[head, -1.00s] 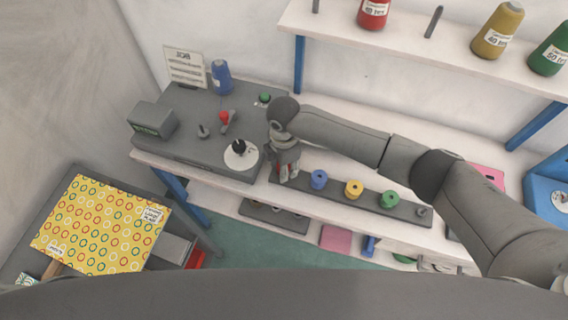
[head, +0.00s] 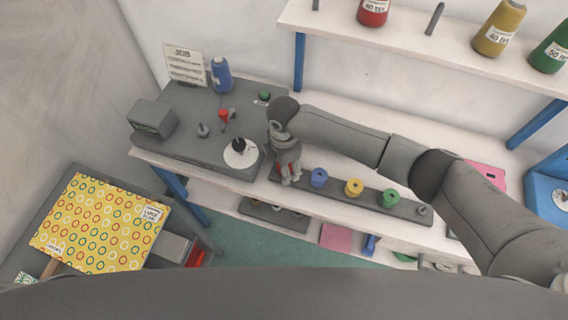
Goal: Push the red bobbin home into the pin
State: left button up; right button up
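The red bobbin (head: 282,168) is mostly hidden behind my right gripper (head: 291,182); only a bit of red shows by the fingers. It is at the left end of the dark bobbin rail (head: 332,192). My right gripper points down over that end. Its fingers are small and close to the red bobbin; I cannot tell whether they grip it or only touch it. The pin under the red bobbin is hidden, and so is how deep the bobbin sits. My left gripper is not in view.
Blue (head: 319,178), yellow (head: 354,187) and green (head: 390,198) bobbins stand along the rail, with a grey pin (head: 423,210) at its right end. The grey machine (head: 190,125) with a white disc (head: 240,153) stands close left. A shelf (head: 420,45) with thread cones is above.

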notch_tip(320, 180, up, 12)
dwell(0.5)
jog(key=shift+s+f, duration=0.1)
